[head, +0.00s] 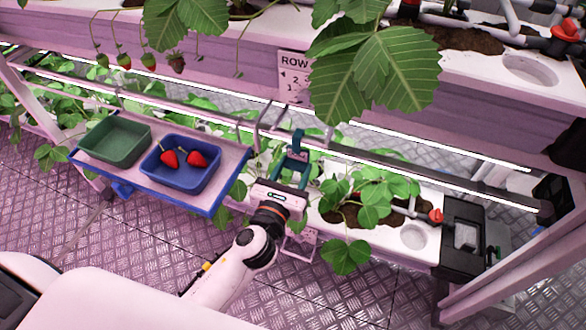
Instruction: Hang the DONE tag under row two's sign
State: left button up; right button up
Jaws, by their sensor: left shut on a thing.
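My left gripper (293,158) is below the sign, in front of the lower rack's rail. It is shut on a dark teal piece (298,138), which I take for the DONE tag. No lettering shows on this piece, and it is apart from the sign. My right gripper is not in view.
A shelf (222,150) left of the gripper holds a green bin (115,140) and a blue bin (180,178) with two strawberries. Leaves (375,85) hang right of the sign. A pale plate (300,243) shows below my wrist, and a black box (462,235) stands at right.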

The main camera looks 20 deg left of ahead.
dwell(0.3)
pick_arm(q)
jog(key=o, duration=1)
jog(key=shift+s, duration=0.1)
